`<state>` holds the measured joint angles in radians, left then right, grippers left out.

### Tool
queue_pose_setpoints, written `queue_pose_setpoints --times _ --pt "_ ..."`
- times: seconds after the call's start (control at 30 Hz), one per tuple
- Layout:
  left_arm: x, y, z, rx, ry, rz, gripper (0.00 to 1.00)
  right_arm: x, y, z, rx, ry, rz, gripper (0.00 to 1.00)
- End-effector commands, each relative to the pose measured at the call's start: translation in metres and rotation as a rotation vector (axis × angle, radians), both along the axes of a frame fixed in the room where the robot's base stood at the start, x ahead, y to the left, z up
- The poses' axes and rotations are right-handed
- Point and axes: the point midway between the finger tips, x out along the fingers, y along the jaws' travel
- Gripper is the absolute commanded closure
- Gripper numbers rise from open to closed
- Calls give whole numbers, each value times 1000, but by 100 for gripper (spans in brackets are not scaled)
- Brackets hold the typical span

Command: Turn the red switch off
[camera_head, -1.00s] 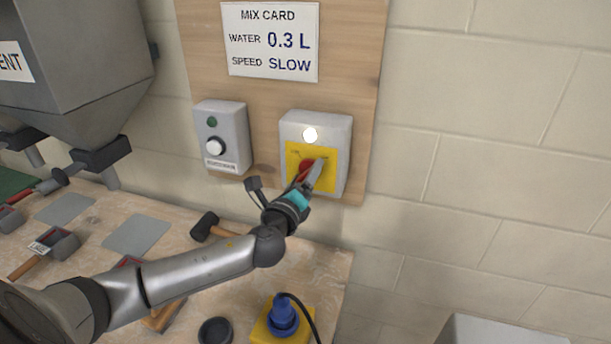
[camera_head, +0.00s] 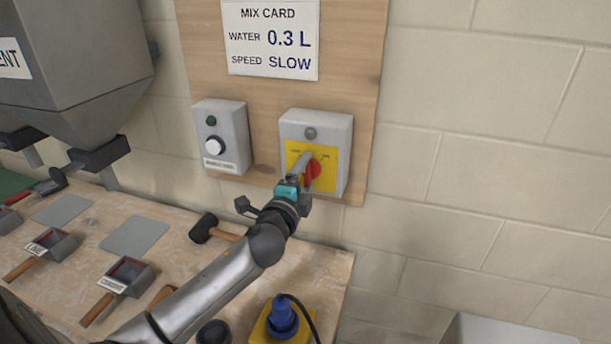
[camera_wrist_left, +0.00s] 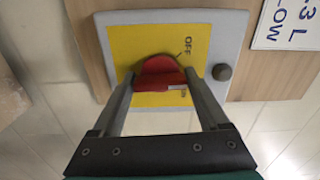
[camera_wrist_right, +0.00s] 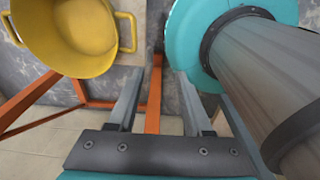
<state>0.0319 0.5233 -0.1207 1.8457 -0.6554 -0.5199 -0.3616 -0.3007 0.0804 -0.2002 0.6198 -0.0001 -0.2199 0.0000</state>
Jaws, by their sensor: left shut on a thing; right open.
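The red switch (camera_head: 313,173) is a rotary knob on the yellow plate of a grey box (camera_head: 341,135) on the wooden wall board. In the left wrist view the red knob (camera_wrist_left: 160,72) sits between my left fingers, with OFF and ON lettering on the plate. The lamp (camera_head: 310,133) above it is dark. My left gripper (camera_head: 301,168) is shut on the knob and hides part of it. My right gripper (camera_wrist_right: 150,95) is open and empty; it shows only in the right wrist view.
A second grey box (camera_head: 236,135) with a white button is left of the switch. The bench below holds a hammer (camera_head: 203,229), scoops (camera_head: 120,281) and a blue plug on a yellow block (camera_head: 267,330). A yellow tub (camera_wrist_right: 65,35) is near my right gripper.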

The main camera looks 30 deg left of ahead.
Motion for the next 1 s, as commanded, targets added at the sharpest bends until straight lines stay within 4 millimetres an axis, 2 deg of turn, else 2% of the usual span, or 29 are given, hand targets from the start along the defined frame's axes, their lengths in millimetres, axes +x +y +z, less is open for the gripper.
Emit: queue_pose_setpoints --times 0.5,1.0 --pt "0 0 0 -461 -109 2 78 0 0 10 0 0 0 50" --pt "0 0 -1 -693 -164 2 78 0 0 18 0 0 0 50"
